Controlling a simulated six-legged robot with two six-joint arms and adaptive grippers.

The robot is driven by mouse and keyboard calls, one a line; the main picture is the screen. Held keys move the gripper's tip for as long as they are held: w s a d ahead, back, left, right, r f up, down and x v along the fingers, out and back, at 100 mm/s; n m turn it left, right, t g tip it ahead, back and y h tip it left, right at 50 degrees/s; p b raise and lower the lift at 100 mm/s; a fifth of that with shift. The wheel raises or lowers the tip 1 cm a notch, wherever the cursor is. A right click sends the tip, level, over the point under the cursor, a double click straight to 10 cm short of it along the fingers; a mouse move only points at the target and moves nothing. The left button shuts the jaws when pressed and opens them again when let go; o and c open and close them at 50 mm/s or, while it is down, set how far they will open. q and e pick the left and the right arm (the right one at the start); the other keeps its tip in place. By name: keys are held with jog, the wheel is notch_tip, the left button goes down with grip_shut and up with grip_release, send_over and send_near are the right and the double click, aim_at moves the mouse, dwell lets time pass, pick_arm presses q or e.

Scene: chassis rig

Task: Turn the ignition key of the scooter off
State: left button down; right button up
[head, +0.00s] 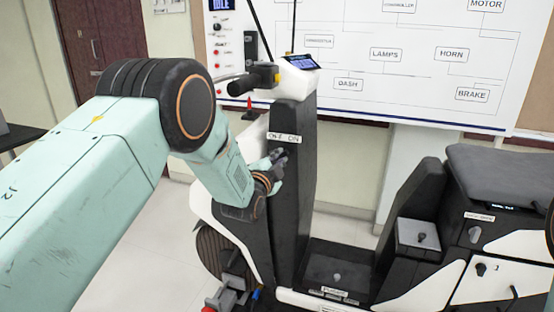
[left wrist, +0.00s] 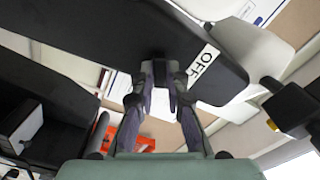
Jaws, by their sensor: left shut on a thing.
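The scooter's dark front column (head: 293,115) stands upright in the middle of the head view, with a white ON/OFF label strip (head: 284,138) on it. My left gripper (head: 277,158) is at the column, just below that label. In the left wrist view my left gripper (left wrist: 162,84) has its two fingers closed around the dark ignition key (left wrist: 160,72) on the panel. The word OFF (left wrist: 203,62) is on a white label to the right of the fingertips. The key is largely hidden by the fingers, and its exact angle cannot be told. My right gripper is not in view.
The handlebar grip (head: 243,84) and small dash display (head: 301,62) are above the gripper. The scooter seat (head: 505,170) and a grey box (head: 417,236) are at right. A whiteboard diagram (head: 400,30) is behind.

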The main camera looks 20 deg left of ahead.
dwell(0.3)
pick_arm(q)
jog(key=n+b, duration=0.1)
jog(key=n, duration=0.4)
jog(key=shift+n, duration=0.4)
jog(key=n, duration=0.6)
jog(key=shift+r, duration=0.15)
dwell(0.5)
jog(key=c, duration=1.4)
grip_release()
jog(key=shift+w, duration=0.1)
jog(key=shift+o, duration=0.2)
